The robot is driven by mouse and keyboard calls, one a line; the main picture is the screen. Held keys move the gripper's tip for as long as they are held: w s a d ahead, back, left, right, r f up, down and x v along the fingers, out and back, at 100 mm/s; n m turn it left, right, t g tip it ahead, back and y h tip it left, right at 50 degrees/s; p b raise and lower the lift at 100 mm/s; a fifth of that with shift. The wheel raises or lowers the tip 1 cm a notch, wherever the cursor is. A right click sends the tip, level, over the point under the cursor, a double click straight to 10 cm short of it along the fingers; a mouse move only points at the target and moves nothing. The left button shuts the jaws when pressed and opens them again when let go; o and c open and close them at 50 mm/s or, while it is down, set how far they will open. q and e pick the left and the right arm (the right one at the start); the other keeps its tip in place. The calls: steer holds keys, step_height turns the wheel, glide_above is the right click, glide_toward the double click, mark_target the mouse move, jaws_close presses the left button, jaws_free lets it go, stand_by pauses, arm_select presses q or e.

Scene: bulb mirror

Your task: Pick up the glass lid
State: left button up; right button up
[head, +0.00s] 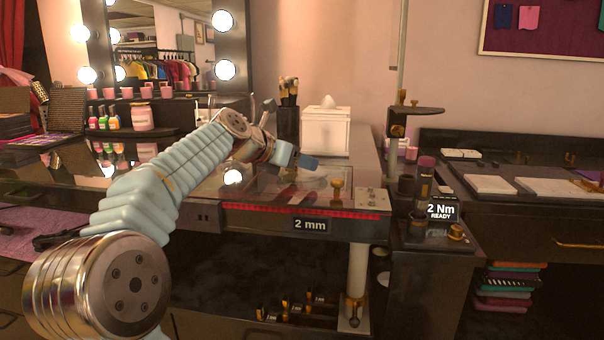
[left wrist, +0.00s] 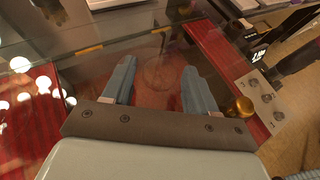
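The glass lid (head: 262,186) looks like a clear flat pane over the red-edged case at the table's front right, above the "2 mm" label. It is hard to see against the dark surface. In the left wrist view its glass (left wrist: 75,68) shows bulb reflections and gold bits along one edge. My left gripper (head: 303,163) is low over the glass, pointing right. In the left wrist view its two blue fingers (left wrist: 160,66) stand apart. A faint round outline lies between them, and I cannot tell whether they touch it. My right gripper is in neither view.
A brass knob (head: 337,187) stands near the case's right end. A white box (head: 325,130) and a brush holder (head: 287,115) stand behind the gripper. A clamp post (head: 397,110) and a "2 Nm READY" display (head: 441,211) are at the right. The mirror (head: 170,45) stands behind left.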

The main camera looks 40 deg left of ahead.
arm_select(q)
steer(key=c, duration=0.9)
steer(key=shift+r, duration=0.1)
steer(key=shift+c, duration=0.2)
